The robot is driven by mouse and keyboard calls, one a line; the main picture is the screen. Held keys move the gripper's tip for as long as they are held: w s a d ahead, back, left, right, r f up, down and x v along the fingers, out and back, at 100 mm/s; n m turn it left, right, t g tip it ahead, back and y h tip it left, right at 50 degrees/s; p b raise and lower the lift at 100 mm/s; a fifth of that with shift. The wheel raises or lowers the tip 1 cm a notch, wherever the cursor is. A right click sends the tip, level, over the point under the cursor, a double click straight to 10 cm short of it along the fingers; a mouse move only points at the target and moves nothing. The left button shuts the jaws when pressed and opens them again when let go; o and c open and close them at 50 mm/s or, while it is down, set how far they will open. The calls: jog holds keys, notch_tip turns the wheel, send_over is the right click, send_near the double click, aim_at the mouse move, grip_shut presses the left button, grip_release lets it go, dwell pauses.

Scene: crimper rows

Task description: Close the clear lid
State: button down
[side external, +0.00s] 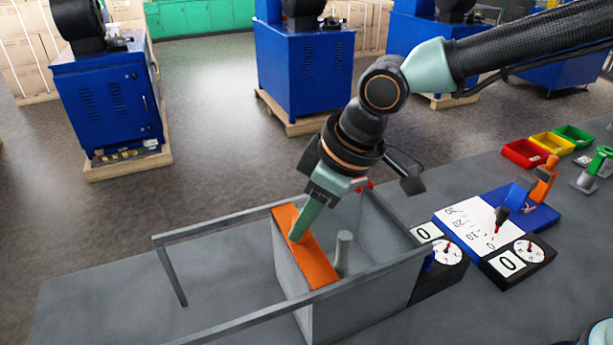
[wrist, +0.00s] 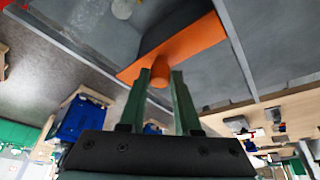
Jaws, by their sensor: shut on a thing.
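A grey box (side external: 360,310) stands on the bench, with two rails (side external: 215,228) running out from it to the left. An orange bar (side external: 318,266) lies across the top at the box's left end; it also shows in the wrist view (wrist: 205,36). My gripper (side external: 299,236) reaches down to this bar. In the wrist view its fingers (wrist: 164,76) are shut on a short orange knob (wrist: 160,68) that stands out from the bar. The clear lid itself cannot be made out. A grey post (side external: 343,252) shows inside the box; the rest of the inside is partly hidden.
To the right are dial gauges (side external: 517,260), a blue board with a scale (side external: 480,222), a green-handled tool (side external: 597,168) and red (side external: 524,153), yellow (side external: 552,145) and green bins (side external: 575,134). The bench between the rails is clear. Blue machines (side external: 110,95) stand on the floor beyond.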

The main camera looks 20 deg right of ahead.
jog(key=shift+w+d, duration=0.1)
jog(key=shift+d, duration=0.25)
jog(key=c, duration=0.6)
grip_release()
jog(key=shift+a, duration=0.1)
jog(key=shift+r, duration=0.25)
jog(key=v, duration=1.1)
jog(key=shift+r, duration=0.25)
jog(key=s+d+f+m+h, duration=0.1)
jog(key=d+f+m, duration=0.1)
jog(key=d, duration=0.7)
jog(key=s+d+f+m+t+h, duration=0.1)
jog(key=d+m, duration=0.3)
jog(key=d, duration=0.5)
jog(key=s+d+f+m+t+h, duration=0.1)
jog(key=d+f+m, duration=0.2)
jog(key=d, duration=0.5)
jog(key=shift+d, duration=0.4)
